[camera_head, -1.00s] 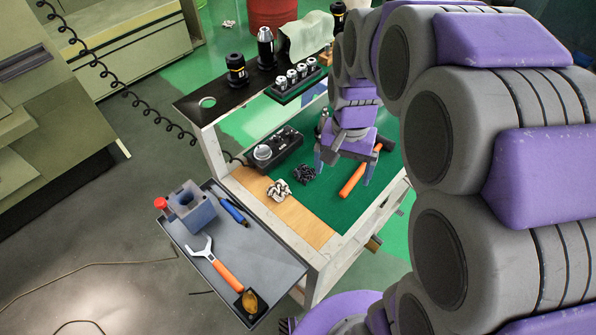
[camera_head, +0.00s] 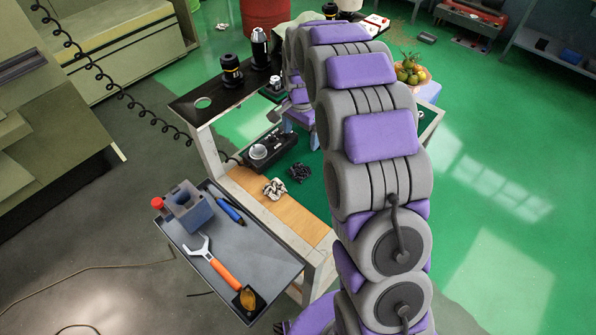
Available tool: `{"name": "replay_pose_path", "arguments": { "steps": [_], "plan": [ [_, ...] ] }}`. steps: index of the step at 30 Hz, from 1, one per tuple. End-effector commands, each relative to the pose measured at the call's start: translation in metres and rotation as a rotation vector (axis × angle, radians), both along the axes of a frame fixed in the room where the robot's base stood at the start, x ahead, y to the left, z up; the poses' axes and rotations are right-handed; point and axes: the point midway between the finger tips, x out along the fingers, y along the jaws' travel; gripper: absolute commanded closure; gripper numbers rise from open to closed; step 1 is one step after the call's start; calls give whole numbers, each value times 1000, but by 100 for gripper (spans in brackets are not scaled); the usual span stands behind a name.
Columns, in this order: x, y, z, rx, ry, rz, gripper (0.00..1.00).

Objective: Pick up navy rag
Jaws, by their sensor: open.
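The navy rag (camera_head: 299,173) is a small dark crumpled cloth on the green mat of the cart's work surface. My gripper (camera_head: 301,132) is above the mat, higher in the picture than the rag and apart from it. Its finger tips show below a purple link, and the jaws are open and empty. My own arm hides part of the gripper and the right side of the mat.
A white crumpled rag (camera_head: 275,188) lies just left of the navy rag. A black box with a dial (camera_head: 270,147) stands behind them. The grey side tray (camera_head: 245,248) holds a blue-grey block (camera_head: 188,208) and an orange-handled wrench (camera_head: 222,268).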

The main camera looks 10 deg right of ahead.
Motion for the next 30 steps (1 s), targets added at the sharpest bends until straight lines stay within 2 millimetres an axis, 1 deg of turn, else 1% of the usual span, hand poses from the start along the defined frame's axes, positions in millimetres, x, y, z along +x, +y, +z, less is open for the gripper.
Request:
{"name": "replay_pose_path", "arguments": {
  "steps": [5, 15, 18, 25, 30],
  "plan": [
    [-1, 1, -30, 0, 6, 1, 3],
    [-1, 1, -97, 0, 3, 2, 3],
    [-1, 1, -109, 1, 4, 1, 3],
    [-1, 1, -124, 1, 4, 1, 3],
    [1, 4, -149, 0, 4, 3, 3]
  ]
}}
